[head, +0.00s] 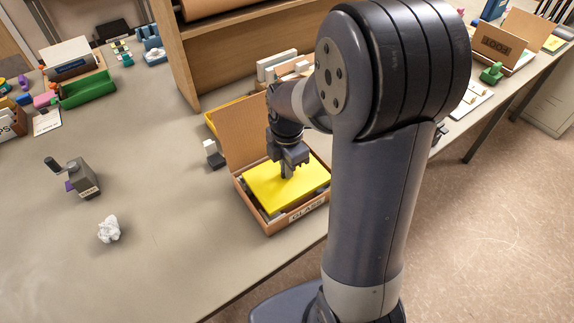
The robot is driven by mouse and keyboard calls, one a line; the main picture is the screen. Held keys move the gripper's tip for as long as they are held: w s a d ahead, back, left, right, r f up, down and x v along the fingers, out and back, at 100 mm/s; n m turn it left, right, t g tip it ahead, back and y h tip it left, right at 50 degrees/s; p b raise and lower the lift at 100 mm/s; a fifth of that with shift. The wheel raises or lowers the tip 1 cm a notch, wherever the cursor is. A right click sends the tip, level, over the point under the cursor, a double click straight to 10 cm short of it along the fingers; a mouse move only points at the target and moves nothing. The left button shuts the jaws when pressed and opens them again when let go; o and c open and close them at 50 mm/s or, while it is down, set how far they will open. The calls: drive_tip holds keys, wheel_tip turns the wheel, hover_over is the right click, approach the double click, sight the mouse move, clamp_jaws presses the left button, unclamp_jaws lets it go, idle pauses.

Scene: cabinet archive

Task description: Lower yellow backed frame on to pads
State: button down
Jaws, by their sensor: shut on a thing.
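The yellow backed frame (262,190) is a flat yellow panel at the box labelled GLASS (291,222). The box is cardboard with its lid standing open at the back. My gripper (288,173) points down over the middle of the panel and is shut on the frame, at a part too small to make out. The panel lies roughly level within the box walls, with grey padding showing along its left and front edges. I cannot tell whether its underside touches the pads, which are mostly hidden beneath it.
A wooden shelf unit (185,60) stands behind the box. A small grey-and-white block (213,154) sits left of the lid. A grey device (80,178) and crumpled white paper (109,229) lie farther left. The grey table between is clear; its front edge is close to the box.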

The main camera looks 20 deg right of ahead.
drive_tip(key=shift+f+b, duration=1.2)
drive_tip(key=shift+f, duration=0.5)
drive_tip(key=c, duration=1.5)
unclamp_jaws()
drive_tip(key=shift+r, duration=0.1)
drive_tip(key=shift+c, duration=0.2)
drive_tip(key=shift+r+p, duration=2.9)
drive_tip(key=shift+r, duration=0.6)
wheel_tip(320, 180, up, 11)
drive_tip(key=b, duration=0.1)
drive_tip(key=shift+f, duration=0.15)
